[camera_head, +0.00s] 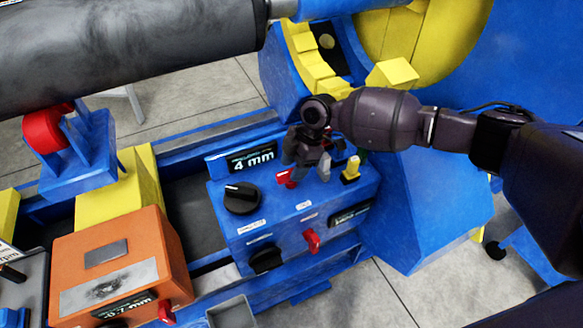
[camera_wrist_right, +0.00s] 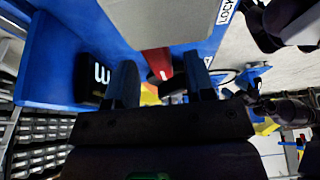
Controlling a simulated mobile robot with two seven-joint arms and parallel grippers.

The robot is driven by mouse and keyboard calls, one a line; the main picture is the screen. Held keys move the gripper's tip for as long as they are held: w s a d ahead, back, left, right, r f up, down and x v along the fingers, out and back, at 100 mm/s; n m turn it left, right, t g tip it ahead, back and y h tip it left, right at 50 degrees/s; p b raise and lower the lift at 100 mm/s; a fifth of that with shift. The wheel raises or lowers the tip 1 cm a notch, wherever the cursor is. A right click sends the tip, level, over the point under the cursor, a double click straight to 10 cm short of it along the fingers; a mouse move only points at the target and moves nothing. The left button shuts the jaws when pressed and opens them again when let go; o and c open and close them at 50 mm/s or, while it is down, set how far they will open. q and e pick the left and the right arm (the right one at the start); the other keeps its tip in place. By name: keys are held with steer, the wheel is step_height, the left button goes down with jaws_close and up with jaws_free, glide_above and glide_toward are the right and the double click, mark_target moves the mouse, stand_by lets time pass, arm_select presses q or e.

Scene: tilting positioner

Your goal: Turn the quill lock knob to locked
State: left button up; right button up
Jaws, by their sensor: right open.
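The blue control box (camera_head: 275,222) stands in the middle of the head view. A red knob or lever (camera_head: 287,179) shows partly on its top, beside the fingers of my right gripper (camera_head: 309,172). In the right wrist view a red part (camera_wrist_right: 157,63) lies between the two dark fingers of the gripper (camera_wrist_right: 160,82), which are apart; I cannot tell whether they touch it. A label reading "LOCK…" (camera_wrist_right: 227,11) shows at the top there, its end cut off. The gripper hides part of the red piece, and its pointing direction is unclear. My left gripper is not in view.
A black dial (camera_head: 241,198), a yellow switch (camera_head: 351,169), a front red lever (camera_head: 312,241) and a front black knob (camera_head: 266,260) crowd the box. A "4 mm" display (camera_head: 252,159) stands behind. An orange box (camera_head: 118,268) is at left, a grey pipe (camera_head: 130,45) above.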

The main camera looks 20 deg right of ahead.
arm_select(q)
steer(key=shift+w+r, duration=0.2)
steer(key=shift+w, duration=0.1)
arm_select(e)
steer(key=shift+a+f, duration=0.2)
steer(key=shift+f, duration=0.3)
